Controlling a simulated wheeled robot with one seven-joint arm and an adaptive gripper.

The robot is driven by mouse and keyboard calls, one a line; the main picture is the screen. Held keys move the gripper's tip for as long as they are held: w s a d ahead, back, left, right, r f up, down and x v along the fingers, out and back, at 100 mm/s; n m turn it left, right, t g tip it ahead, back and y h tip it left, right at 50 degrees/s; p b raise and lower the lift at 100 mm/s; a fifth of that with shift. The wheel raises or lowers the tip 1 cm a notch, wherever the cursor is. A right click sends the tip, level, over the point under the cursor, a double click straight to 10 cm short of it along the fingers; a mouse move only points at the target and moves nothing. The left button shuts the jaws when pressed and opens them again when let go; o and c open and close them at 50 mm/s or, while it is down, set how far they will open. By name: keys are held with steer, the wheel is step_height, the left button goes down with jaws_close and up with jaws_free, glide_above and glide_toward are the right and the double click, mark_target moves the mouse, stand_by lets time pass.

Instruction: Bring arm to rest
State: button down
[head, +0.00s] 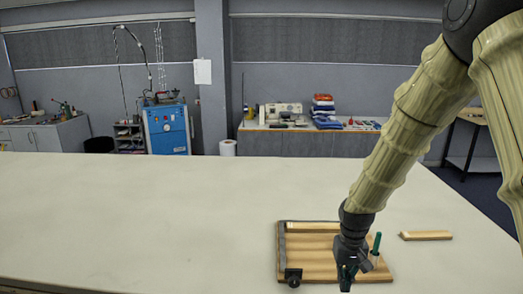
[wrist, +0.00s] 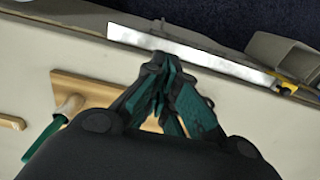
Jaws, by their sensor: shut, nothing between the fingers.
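My gripper (head: 347,276) points down over the front part of a wooden board (head: 313,243) with dark edging. In the wrist view, the green-padded fingers (wrist: 160,92) are together with nothing between them. I cannot tell from the head view how far the fingertips are above the board. My arm reaches down from the upper right and hides part of the board. The board's wood also shows beside the fingers in the wrist view (wrist: 85,88).
A wooden strip (head: 427,235) lies further right on the pale table (head: 140,220). A long pale strip (wrist: 195,50) lies beyond the fingertips in the wrist view. The table's left side is clear.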

steer(key=s+a+f+b, duration=0.1)
steer(key=s+f, duration=0.6)
steer(key=f, duration=0.4)
steer(key=s+f, duration=0.6)
steer(key=f, duration=0.5)
steer(key=s+f, duration=0.6)
steer(key=s, duration=0.5)
steer(key=s+f+b, duration=0.1)
steer(key=s+f, duration=0.5)
steer(key=s, duration=0.5)
steer(key=shift+s+d, duration=0.25)
steer(key=shift+d, duration=0.1)
